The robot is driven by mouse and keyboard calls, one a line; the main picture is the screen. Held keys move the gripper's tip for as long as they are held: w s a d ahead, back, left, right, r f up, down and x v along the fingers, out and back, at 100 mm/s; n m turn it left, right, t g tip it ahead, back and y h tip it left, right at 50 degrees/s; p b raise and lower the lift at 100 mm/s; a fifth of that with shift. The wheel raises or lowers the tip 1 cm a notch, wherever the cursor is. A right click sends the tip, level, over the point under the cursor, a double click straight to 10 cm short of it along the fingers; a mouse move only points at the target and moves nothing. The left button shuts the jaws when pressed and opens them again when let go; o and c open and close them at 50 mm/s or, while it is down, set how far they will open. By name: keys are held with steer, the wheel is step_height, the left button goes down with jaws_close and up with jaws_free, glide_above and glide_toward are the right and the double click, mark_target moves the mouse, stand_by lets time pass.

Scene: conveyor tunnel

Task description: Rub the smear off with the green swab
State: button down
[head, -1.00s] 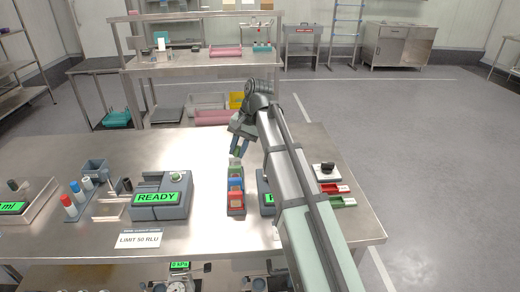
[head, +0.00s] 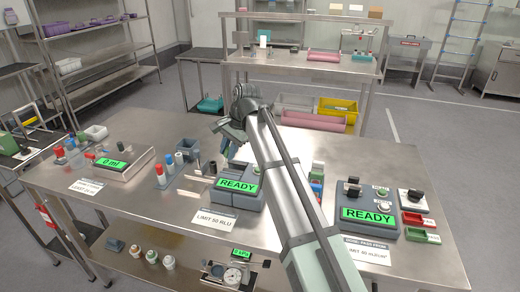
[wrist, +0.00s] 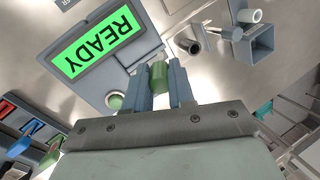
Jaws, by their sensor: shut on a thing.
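My gripper (head: 226,140) is above the back of a grey device with a green READY screen (head: 237,185) in the head view. In the wrist view my gripper (wrist: 160,85) is shut on a green cylinder, the green swab (wrist: 159,75), between its two blue-grey fingers. The swab's lower end is hidden. The READY screen (wrist: 98,40) shows upside down at the upper left, with a round green-and-white knob (wrist: 115,101) on the device close to the left finger. I cannot make out the smear in either view.
A grey square cup (wrist: 262,40) and small cylinders (wrist: 188,43) stand beyond the device. A second READY device (head: 368,215) is to the right.

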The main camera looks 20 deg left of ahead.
steer(key=s+a, duration=0.5)
steer(key=a, duration=0.5)
steer(key=shift+f, duration=2.95)
steer(key=shift+f, duration=0.95)
steer(key=shift+w+a, duration=0.1)
steer(key=shift+a, duration=1.9)
steer(key=shift+d, duration=0.1)
steer(key=shift+d, duration=1.95)
